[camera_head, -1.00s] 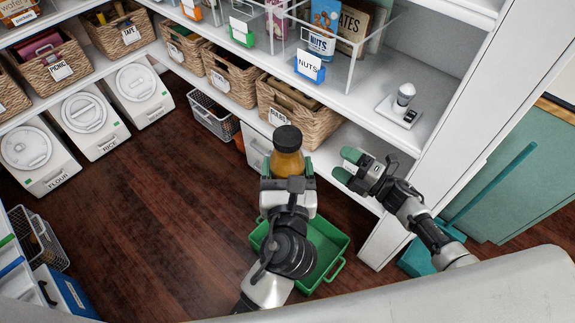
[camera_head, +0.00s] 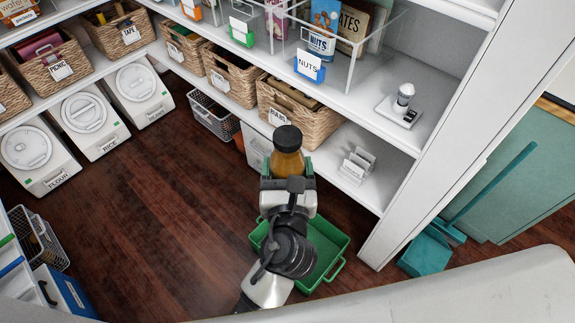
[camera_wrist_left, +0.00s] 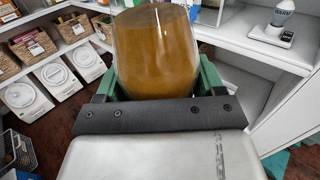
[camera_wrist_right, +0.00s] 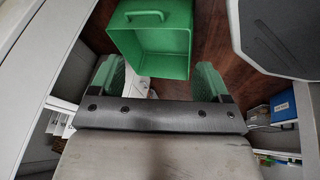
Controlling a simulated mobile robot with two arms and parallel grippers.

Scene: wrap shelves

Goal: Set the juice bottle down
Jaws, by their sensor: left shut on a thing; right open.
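The juice bottle (camera_head: 287,155) is amber with a black cap and stands upright in my left gripper (camera_head: 287,180). The gripper is shut on it, with the green fingers on either side of the bottle in the left wrist view (camera_wrist_left: 157,60). The bottle is held up in front of the shelves, above the floor. My right gripper (camera_wrist_right: 155,80) is open and empty in the right wrist view, with its green fingers apart. It is out of the head view. A green bin (camera_wrist_right: 150,40) lies beyond its fingers.
The green bin (camera_head: 335,260) stands on the floor below my left arm. A lower shelf holds a wicker basket (camera_head: 318,128) and a small white rack (camera_head: 357,165). A teal dustpan (camera_head: 425,255) is at the right.

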